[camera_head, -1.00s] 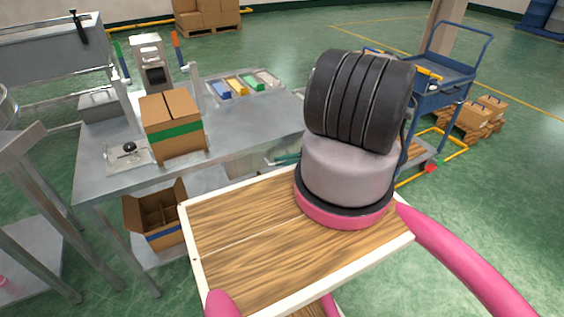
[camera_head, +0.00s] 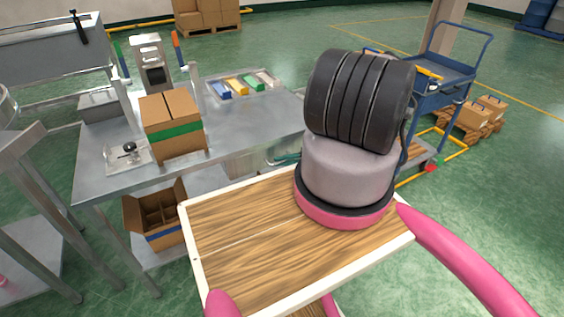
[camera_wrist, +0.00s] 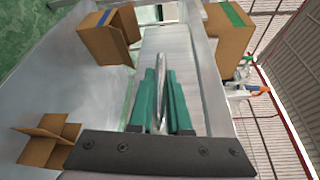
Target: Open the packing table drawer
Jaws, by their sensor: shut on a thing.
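The grey metal packing table (camera_head: 250,125) stands at left centre in the head view. Its drawer (camera_head: 242,165) shows as a pale metal front under the tabletop's near edge, partly behind my wooden deck. In the wrist view the drawer front (camera_wrist: 180,50) is a light panel beside the tabletop edge. My gripper (camera_wrist: 162,78) has teal fingers on both sides of a thin metal handle (camera_wrist: 162,98) and is shut on it. In the head view my gripper (camera_head: 285,159) is a small teal shape by the table's near edge, mostly hidden by my body.
A green-taped carton (camera_head: 172,128) and a tray with coloured blocks (camera_head: 240,84) stand on the tabletop. An open divided carton (camera_head: 155,215) sits on the lower shelf. A blue cart (camera_head: 440,75) stands at right. Green floor is free at the front right.

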